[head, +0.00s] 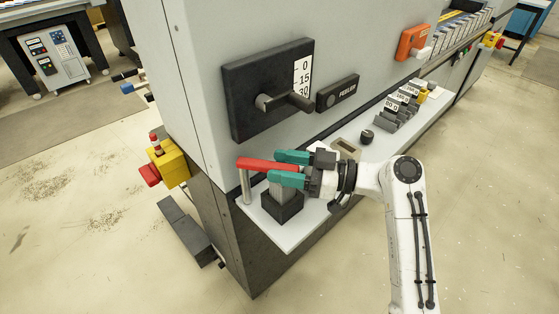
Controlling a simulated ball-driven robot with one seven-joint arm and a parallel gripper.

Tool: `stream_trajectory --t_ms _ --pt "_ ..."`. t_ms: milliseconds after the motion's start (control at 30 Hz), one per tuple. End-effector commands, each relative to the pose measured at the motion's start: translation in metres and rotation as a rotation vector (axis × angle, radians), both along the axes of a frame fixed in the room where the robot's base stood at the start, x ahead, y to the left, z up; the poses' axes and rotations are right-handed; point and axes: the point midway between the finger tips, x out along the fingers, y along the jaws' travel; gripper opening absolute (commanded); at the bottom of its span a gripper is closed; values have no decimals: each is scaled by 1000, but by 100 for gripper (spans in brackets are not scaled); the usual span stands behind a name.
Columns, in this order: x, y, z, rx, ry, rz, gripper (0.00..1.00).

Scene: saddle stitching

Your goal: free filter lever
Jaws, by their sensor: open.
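The lever has a red handle (265,164) on top of a grey metal post (245,188), at the left end of a white shelf. A grey block on a black base (283,208) stands just right of the post, below the handle. My gripper (281,168) has two teal fingers, spread apart, at the right part of the red handle. One finger is behind the handle and one in front of it. I cannot tell whether either finger touches the handle. The front finger hides part of the grey block.
A black panel (245,92) with a lever and a 0-15-30 scale is on the wall above. A "FEELER" plate (338,93), a black knob (367,137) and several labelled blocks (397,106) are to the right. A yellow box (172,165) with a red part is left of the machine.

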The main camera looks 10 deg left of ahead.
Motion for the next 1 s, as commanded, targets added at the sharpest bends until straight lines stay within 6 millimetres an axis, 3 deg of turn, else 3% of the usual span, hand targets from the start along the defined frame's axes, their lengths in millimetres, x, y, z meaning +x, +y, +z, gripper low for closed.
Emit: stream_trajectory --t_ms 133,433,1000 --pt "0 10 0 -1 0 1 51" --pt "0 12 -1 -1 0 0 51" --pt "1 12 0 -1 0 0 0"
